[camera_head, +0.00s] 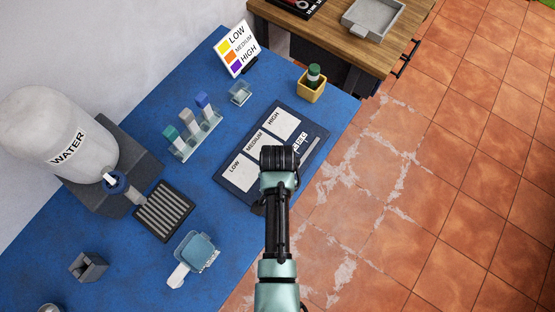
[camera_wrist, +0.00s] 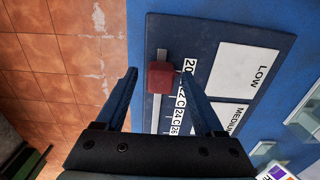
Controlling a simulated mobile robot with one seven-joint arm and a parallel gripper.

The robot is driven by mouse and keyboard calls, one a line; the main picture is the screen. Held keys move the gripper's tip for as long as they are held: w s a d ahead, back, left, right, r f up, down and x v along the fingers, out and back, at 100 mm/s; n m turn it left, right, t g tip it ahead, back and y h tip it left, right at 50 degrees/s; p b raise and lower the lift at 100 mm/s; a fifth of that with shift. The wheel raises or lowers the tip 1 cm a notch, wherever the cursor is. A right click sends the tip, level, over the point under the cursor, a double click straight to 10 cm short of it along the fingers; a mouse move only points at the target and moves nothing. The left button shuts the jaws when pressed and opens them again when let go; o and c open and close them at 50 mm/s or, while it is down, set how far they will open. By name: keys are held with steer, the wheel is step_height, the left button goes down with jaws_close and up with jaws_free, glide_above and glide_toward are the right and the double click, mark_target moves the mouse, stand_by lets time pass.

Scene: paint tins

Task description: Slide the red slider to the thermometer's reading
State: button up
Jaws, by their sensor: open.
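The red slider (camera_wrist: 160,77) is a small block on a pale track at the edge of a dark board (camera_wrist: 158,22), in the wrist view. It sits near the "20" end of a printed scale in degrees C (camera_wrist: 182,95), whose other labels are partly covered. My gripper (camera_wrist: 159,68) is open, with one finger on each side of the slider in the picture. Contact and height above the board cannot be told. In the head view, my arm's end covers part of the board (camera_head: 238,178) and hides the slider. I cannot make out a thermometer in either view.
The board bears LOW, MEDIUM and HIGH panels on the blue table (camera_head: 222,120).

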steer(key=shift+f, duration=0.25)
jaws_close()
steer(key=shift+w, duration=0.1)
stand_by(1.2)
